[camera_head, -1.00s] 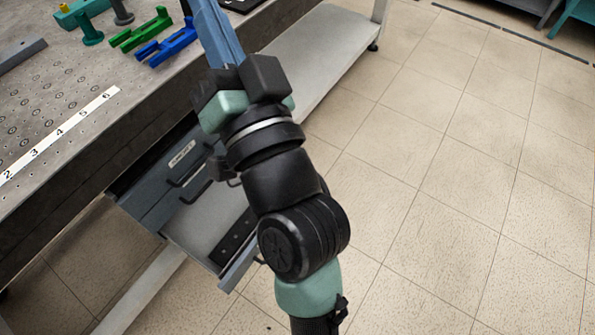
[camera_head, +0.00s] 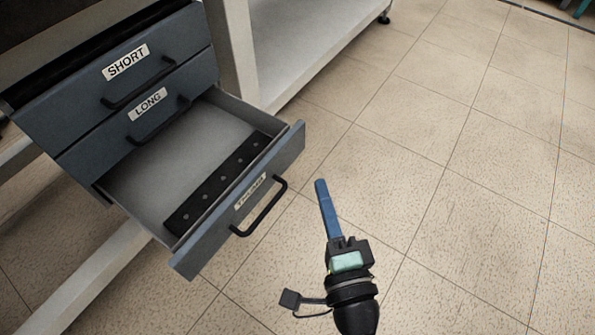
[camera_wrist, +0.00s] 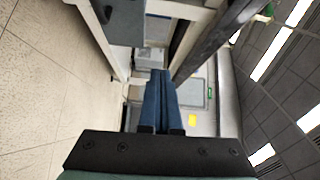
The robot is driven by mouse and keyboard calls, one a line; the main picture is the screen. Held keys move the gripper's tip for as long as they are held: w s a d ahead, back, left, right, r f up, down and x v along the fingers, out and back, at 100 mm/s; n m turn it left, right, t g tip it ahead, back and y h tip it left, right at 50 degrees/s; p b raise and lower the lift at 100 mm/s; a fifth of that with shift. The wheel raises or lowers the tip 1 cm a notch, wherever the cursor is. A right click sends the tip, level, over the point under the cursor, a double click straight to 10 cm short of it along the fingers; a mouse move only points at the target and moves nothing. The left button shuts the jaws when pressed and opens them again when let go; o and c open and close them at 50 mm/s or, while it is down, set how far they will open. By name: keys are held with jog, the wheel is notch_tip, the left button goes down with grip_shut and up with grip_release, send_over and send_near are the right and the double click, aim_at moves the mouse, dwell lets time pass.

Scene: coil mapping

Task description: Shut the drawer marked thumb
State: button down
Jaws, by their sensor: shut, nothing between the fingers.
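The thumb drawer (camera_head: 238,228) is the lowest of a grey-blue drawer unit and is pulled open. Its label on the front is small and partly readable, and it has a black bar handle (camera_head: 262,208). A black strip with several round dots (camera_head: 215,185) lies inside it. My gripper (camera_head: 322,186) has blue fingers, shut and empty, to the right of the drawer front and apart from it. The shut fingers also show in the wrist view (camera_wrist: 159,100); that view shows no readable drawer label.
The drawers marked SHORT (camera_head: 125,62) and LONG (camera_head: 148,103) above are shut. A pale table leg (camera_head: 232,45) and low shelf (camera_head: 300,40) stand behind the unit. The tiled floor (camera_head: 460,150) to the right is clear.

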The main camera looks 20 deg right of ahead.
notch_tip(320, 180, down, 3)
jog(key=s, duration=0.1)
jog(key=p, duration=0.1)
send_near(293, 136)
jog(key=w+d, duration=0.2)
jog(key=d, duration=0.1)
jog(key=shift+m, duration=0.4)
jog(key=shift+w+a+r+p, duration=0.1)
jog(key=shift+w+a+p, duration=0.2)
jog(key=shift+w, duration=0.35)
jog(key=shift+w+a+p, duration=0.1)
jog(key=shift+w+a, duration=0.35)
jog(key=shift+w, duration=0.15)
jog(key=shift+w+a+r+p, duration=0.1)
jog(key=shift+w+a+p, duration=0.2)
jog(key=shift+w, duration=0.35)
jog(key=shift+w+a, duration=0.1)
